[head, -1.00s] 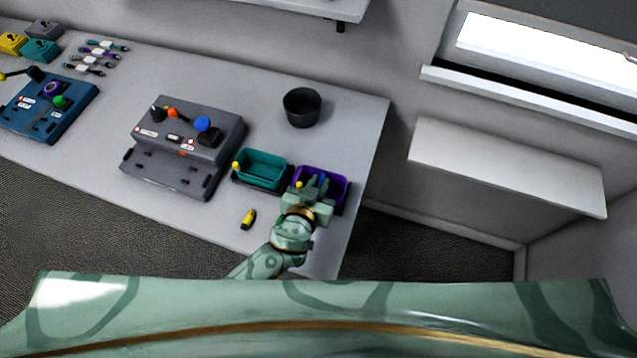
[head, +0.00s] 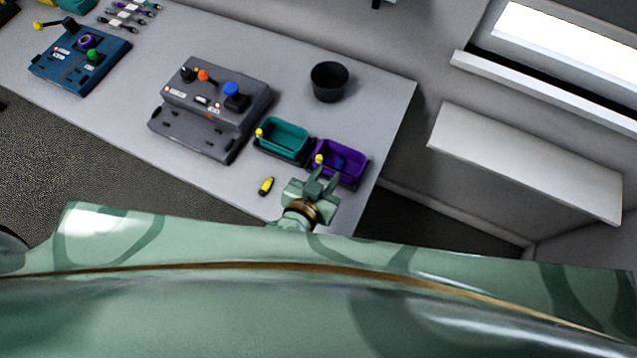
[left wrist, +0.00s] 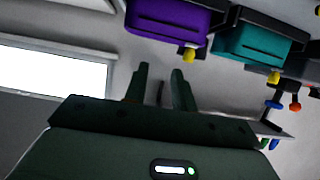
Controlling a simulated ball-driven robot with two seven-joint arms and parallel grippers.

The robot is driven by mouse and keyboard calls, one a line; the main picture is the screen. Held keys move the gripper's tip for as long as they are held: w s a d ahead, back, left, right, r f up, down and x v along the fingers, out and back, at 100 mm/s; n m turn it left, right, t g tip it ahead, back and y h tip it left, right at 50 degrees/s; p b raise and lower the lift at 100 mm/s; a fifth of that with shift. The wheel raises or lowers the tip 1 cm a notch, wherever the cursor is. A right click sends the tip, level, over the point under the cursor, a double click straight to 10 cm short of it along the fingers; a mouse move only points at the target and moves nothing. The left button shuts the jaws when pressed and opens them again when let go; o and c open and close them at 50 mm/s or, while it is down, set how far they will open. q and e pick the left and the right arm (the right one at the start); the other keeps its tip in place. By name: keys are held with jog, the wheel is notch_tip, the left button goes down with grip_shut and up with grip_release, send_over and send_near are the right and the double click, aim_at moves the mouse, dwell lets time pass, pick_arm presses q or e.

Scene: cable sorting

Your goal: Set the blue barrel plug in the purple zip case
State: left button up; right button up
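The purple zip case (head: 353,177) is an open purple tray near the table's right end, with a yellow knob on its front left. A small blue piece (head: 340,163), which looks like the blue barrel plug, lies inside it. My left gripper (head: 323,179) is just in front of the case, its two fingers apart and nothing between them. In the left wrist view the left gripper (left wrist: 158,78) is open and empty, and the purple case (left wrist: 165,32) is beyond it at the top. The case's inside is hidden there. My right gripper is not in view.
A teal case (head: 283,140) stands just left of the purple one. A yellow-and-black piece (head: 266,186) lies on the table (head: 225,180). A grey panel (head: 215,105) with coloured plugs is farther left. A black cup (head: 329,82) stands behind, and a blue panel (head: 80,60) at far left.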

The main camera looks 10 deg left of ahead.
pick_arm(q)
jog(key=v, duration=0.4)
